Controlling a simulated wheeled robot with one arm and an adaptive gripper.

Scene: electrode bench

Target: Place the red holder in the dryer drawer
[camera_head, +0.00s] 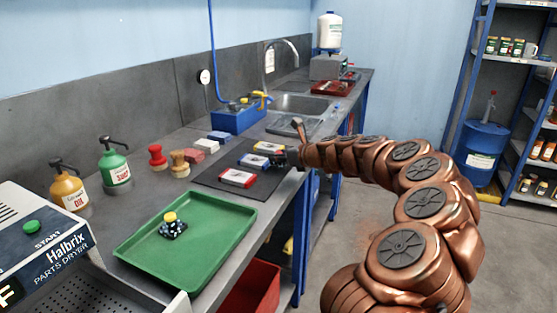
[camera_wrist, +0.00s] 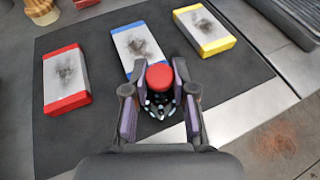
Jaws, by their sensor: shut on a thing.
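My gripper (camera_wrist: 158,88) is shut on the red holder, whose round red cap (camera_wrist: 160,76) shows between the fingers in the wrist view. Its dark, speckled lower body is partly hidden by the fingers. In the head view my gripper (camera_head: 284,158) is above the far right part of the dark mat, and the holder cannot be made out there. The parts dryer (camera_head: 45,245) stands at the lower left. Its drawer (camera_head: 75,298) appears pulled out, with a perforated floor, partly cut off by the frame. My gripper is well away from it.
A green tray (camera_head: 150,270) holds a yellow-capped holder (camera_head: 171,226). Red-, blue- and yellow-ended blocks lie on the dark mat (camera_wrist: 85,130). A sink (camera_head: 300,103) lies beyond.

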